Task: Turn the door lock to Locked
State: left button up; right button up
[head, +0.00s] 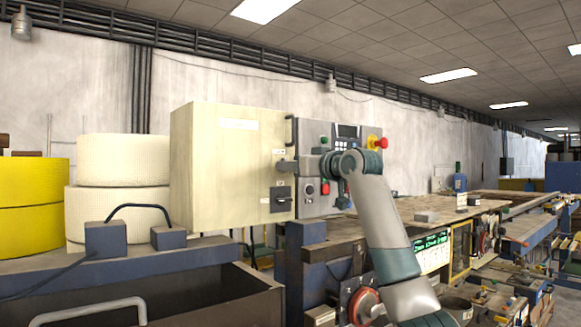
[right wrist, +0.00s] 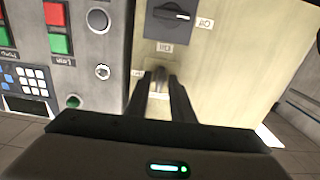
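The beige control cabinet (head: 222,165) stands left of centre in the head view. The door lock is a small grey knob (right wrist: 157,79) near the door's edge in the right wrist view, which sees the panel upside down. My right gripper (head: 287,166) reaches in from the right and meets the door at the lock. In the wrist view its two dark fingers (right wrist: 160,85) stand close on either side of the knob and look shut on it. They hide part of the knob, so its turned position is unclear. My left gripper is not in view.
A black rotary switch (head: 281,198) sits below the lock. Right of the door is a grey button panel (head: 314,140) with a red emergency button (head: 381,142). Large cream rolls (head: 120,195) stand left of the cabinet. A cluttered workbench (head: 440,228) runs to the right.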

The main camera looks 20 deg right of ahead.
jog(key=shift+s, duration=0.1)
dwell(0.3)
jog(key=b+v, duration=0.8)
jog(key=v, duration=0.9)
jog(key=shift+d, duration=0.1)
